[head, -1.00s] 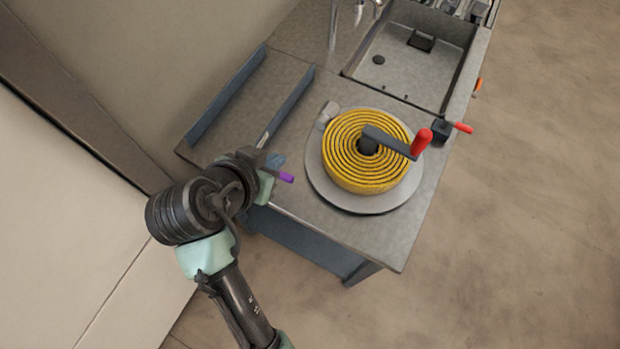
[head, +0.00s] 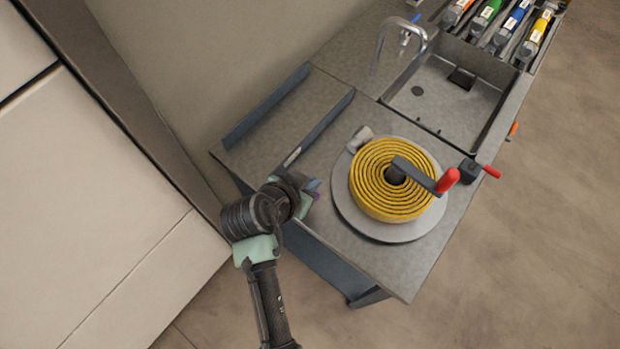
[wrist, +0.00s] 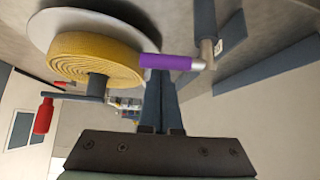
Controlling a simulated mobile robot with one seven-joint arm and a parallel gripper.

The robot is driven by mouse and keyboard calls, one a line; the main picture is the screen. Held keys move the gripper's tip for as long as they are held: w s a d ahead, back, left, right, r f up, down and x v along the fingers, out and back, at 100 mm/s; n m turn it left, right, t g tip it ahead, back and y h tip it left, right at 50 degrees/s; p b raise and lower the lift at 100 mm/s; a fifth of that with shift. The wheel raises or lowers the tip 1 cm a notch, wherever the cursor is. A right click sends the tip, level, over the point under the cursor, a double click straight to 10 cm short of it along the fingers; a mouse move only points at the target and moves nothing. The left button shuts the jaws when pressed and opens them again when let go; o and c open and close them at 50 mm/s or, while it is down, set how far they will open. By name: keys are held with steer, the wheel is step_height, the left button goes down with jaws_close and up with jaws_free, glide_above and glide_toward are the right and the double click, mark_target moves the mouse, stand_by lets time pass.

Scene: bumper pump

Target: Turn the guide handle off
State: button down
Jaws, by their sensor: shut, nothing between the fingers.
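No label shows which part is the guide handle. A coiled yellow hose (head: 385,200) has a dark crank with a red grip (head: 447,180). A small red lever (head: 491,171) sits on a dark block to its right.
The hose lies on a round grey plate (head: 392,232) on the metal bench (head: 378,263). A sink (head: 440,100) with a tap (head: 398,38) is behind. Raised rails (head: 266,104) run along the bench's left. Several coloured handles stand at top right. A wall is at left.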

steer(key=shift+s+a, duration=0.1)
steer(key=shift+s, duration=0.1)
steer(key=shift+s+a+f, duration=0.15)
steer(key=shift+s+a, duration=0.2)
steer(key=shift+s, duration=0.2)
steer(key=shift+f, duration=0.1)
